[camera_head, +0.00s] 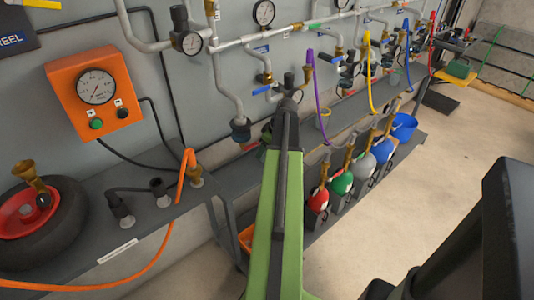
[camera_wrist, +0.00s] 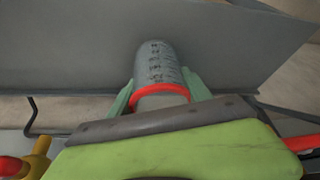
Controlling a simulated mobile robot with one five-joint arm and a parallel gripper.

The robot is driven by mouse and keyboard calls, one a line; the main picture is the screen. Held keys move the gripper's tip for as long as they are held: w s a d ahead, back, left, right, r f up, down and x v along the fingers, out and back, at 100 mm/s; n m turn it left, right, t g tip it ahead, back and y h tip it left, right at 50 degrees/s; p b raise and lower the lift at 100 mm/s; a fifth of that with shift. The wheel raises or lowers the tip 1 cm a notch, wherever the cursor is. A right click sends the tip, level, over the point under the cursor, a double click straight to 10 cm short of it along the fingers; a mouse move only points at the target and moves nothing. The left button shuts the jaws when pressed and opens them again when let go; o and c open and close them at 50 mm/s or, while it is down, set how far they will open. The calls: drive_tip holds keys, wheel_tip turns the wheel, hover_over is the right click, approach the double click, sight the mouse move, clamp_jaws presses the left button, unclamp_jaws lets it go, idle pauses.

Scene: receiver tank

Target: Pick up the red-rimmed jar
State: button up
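The red-rimmed jar (camera_wrist: 157,62) is in the middle of the wrist view. It is a clear grey cylinder with dark markings, and its red rim (camera_wrist: 160,93) faces my gripper. My gripper (camera_wrist: 159,78) has a pale green finger on each side of the jar. Both fingertips lie flush with its sides with no gap showing, so it looks shut on the jar. The jar lies against a grey surface in that view, and I cannot tell whether it touches it. In the head view my own green arm covers the gripper, and I cannot make out the jar.
A grey bench (camera_head: 140,222) carries a wheel (camera_head: 38,222) and an orange hose (camera_head: 150,268). Pipes with gauges (camera_head: 263,13) line the wall. The floor (camera_head: 445,150) at right is clear.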

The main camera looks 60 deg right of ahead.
drive_tip(key=c, duration=0.7)
drive_tip(key=shift+s+r, duration=0.1)
drive_tip(key=shift+r, duration=0.15)
wheel_tip(320, 180, up, 7)
drive_tip(key=p, duration=0.8)
drive_tip(key=s+a+b, duration=0.1)
drive_tip(key=s+a, duration=0.2)
drive_tip(key=s, duration=0.6)
drive_tip(key=s+a, duration=0.3)
drive_tip(key=s, duration=0.7)
wheel_tip(320, 180, up, 13)
drive_tip(key=p, duration=1.3)
drive_tip(key=shift+w+a+r+p, duration=0.1)
drive_tip(key=shift+a+r+p, duration=0.05)
drive_tip(key=shift+p, duration=0.25)
